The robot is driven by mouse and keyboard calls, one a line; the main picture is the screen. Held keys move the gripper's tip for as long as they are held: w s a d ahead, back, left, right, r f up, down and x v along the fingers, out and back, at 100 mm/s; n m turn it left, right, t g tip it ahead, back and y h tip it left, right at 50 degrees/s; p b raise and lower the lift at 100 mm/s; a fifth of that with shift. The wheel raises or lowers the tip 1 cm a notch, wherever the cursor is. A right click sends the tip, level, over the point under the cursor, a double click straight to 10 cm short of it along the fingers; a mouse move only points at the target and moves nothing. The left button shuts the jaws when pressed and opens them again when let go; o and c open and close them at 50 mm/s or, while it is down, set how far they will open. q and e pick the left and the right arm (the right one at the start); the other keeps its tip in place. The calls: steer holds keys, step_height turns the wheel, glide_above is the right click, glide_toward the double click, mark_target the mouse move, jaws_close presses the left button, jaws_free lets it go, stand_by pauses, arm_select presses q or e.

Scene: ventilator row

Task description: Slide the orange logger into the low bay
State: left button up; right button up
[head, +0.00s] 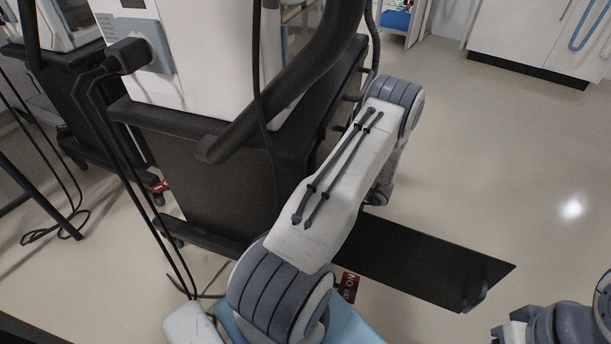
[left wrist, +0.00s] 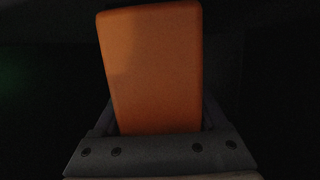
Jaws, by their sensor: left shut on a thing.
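The orange logger (left wrist: 152,70) fills the middle of the left wrist view, a plain block with rounded corners. My left gripper (left wrist: 158,135) is shut on its near end, and the logger points away from it into a dark space. In the head view the left gripper and logger are hidden behind my arm and the ventilator cart (head: 215,185). The low bay cannot be made out clearly; the surroundings in the wrist view are nearly black. My right gripper (head: 512,328) is at the bottom right of the head view, apart from the cart; its jaw opening is unclear.
A dark flat panel (head: 425,262) with a small handle sticks out low to the right of the cart. Black cables (head: 150,195) hang at its left, and a thick dark handle bar (head: 290,100) crosses above. Open floor (head: 510,170) lies to the right.

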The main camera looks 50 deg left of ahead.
arm_select(q)
steer(key=shift+f, duration=0.1)
stand_by(0.7)
steer(key=o, duration=1.3)
steer(key=p+v, duration=0.5)
steer(key=v, duration=0.5)
steer(key=shift+d, duration=0.2)
steer(key=shift+w, duration=0.15)
